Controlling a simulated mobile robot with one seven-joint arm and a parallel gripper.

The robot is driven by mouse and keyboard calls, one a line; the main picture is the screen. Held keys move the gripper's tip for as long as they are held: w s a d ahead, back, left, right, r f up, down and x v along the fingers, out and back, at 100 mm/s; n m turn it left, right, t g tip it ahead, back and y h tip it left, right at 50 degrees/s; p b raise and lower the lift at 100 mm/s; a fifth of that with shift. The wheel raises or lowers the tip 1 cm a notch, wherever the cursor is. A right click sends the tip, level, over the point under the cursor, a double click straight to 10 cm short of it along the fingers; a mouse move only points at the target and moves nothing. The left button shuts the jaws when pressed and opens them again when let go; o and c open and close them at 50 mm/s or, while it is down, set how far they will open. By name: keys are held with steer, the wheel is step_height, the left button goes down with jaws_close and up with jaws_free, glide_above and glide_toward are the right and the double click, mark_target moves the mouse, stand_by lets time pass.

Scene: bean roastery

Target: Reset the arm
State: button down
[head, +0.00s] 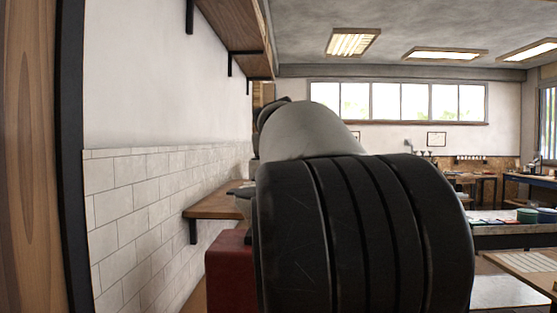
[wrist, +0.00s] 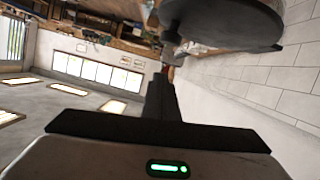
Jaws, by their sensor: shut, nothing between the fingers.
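My arm fills the middle of the head view, with a large dark ribbed joint and a pale grey link behind it. It hides my gripper in that view. In the wrist view my gripper (wrist: 164,82) shows as a dark hand with its fingers together, shut and empty. Nothing touches the fingers.
A white tiled wall (head: 135,215) runs close on the left, with a wooden shelf (head: 228,22) high up and a wooden ledge (head: 212,207) lower down. A red box-like thing (head: 228,270) stands beside my arm. Tables (head: 515,229) stand at right.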

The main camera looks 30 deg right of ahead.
steer(key=b+v, duration=0.2)
steer(key=v, duration=0.8)
steer(key=s+a+f+n+g+y, duration=0.25)
steer(key=s+a+f, duration=0.55)
steer(key=f, duration=0.5)
steer(key=s+a+f+n+g+y, duration=0.1)
steer(key=s+a+f+g+y, duration=0.15)
steer(key=s+a+f, duration=0.8)
steer(key=s+a+f+n+g+y, duration=0.1)
steer(key=s+a+f+n+y, duration=0.3)
steer(key=f, duration=1.1)
step_height(320, 180, up, 13)
steer(key=s+a+m+p, duration=0.1)
steer(key=s+m+p, duration=0.1)
steer(key=p, duration=1.2)
steer(key=shift+s+a+r, duration=0.15)
steer(key=shift+s+a, duration=0.05)
steer(key=shift+a, duration=0.15)
steer(key=shift+d, duration=0.1)
